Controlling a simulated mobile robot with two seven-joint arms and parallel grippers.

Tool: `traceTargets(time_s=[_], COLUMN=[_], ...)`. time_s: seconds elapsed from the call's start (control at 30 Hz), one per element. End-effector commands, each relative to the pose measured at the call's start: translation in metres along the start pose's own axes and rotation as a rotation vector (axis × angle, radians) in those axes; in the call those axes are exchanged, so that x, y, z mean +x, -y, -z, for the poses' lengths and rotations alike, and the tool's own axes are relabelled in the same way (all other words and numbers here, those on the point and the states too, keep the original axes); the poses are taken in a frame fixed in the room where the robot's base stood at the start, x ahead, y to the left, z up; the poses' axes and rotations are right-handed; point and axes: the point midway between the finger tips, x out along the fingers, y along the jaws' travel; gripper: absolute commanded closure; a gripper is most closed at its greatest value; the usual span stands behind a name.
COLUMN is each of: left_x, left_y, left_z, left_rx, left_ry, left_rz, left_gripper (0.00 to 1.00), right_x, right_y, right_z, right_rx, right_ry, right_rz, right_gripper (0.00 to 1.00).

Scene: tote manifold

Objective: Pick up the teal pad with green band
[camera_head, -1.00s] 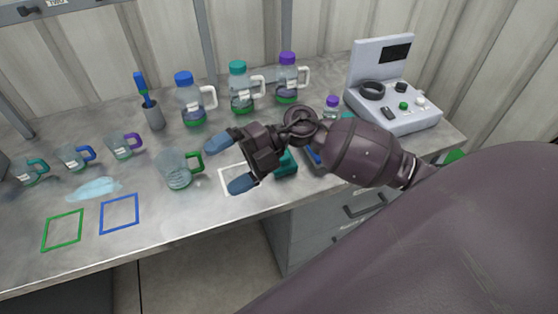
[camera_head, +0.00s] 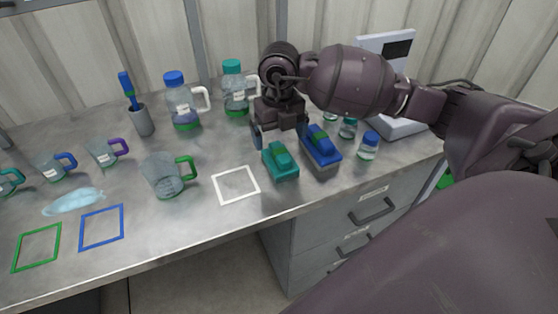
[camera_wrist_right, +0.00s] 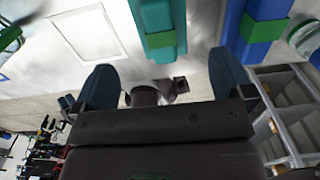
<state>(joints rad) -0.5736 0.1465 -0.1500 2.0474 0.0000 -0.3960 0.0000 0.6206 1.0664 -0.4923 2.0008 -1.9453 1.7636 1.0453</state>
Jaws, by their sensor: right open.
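The teal pad with a green band (camera_head: 281,164) sits on the table, right of the white square outline. In the right wrist view the teal pad (camera_wrist_right: 157,14) is at top centre, ahead of the fingers. My right gripper (camera_head: 279,136) is open and empty, pointing down just behind the teal pad in the head view. In the wrist view its blue fingertips (camera_wrist_right: 164,72) are spread wide, with nothing between them. A blue pad with a green band (camera_head: 322,154) stands close to the right of the teal one. My left gripper is not in view.
A green-handled jug (camera_head: 164,176) stands left of the white outline (camera_head: 236,185). Lidded bottles (camera_head: 183,108) line the back. Small vials (camera_head: 368,146) are right of the blue pad. Blue (camera_head: 101,228) and green (camera_head: 37,248) outlines lie at left. My arm hides part of the back right.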

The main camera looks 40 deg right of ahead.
Motion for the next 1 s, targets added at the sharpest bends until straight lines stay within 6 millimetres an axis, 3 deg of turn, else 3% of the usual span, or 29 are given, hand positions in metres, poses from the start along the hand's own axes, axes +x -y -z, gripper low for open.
traceTargets(time_s=[0.1,0.37,0.7,0.93,1.0], left_x=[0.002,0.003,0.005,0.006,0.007], left_y=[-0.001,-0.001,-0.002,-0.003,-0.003], left_z=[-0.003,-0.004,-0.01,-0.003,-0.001], left_rx=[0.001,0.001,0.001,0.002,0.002], left_ry=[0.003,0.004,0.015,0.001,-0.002], left_rz=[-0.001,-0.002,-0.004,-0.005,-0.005], left_gripper=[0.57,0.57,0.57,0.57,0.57], right_x=[0.02,0.036,0.078,0.079,0.079], right_y=[-0.001,0.0,0.002,0.002,0.002], right_z=[0.0,-0.001,-0.004,-0.004,-0.004], right_rx=[0.0,0.0,-0.001,-0.002,-0.002], right_ry=[-0.005,-0.004,-0.004,-0.001,-0.001], right_rz=[-0.002,-0.003,-0.003,-0.003,-0.003], right_gripper=[0.01,0.01,0.01,0.01,0.09])
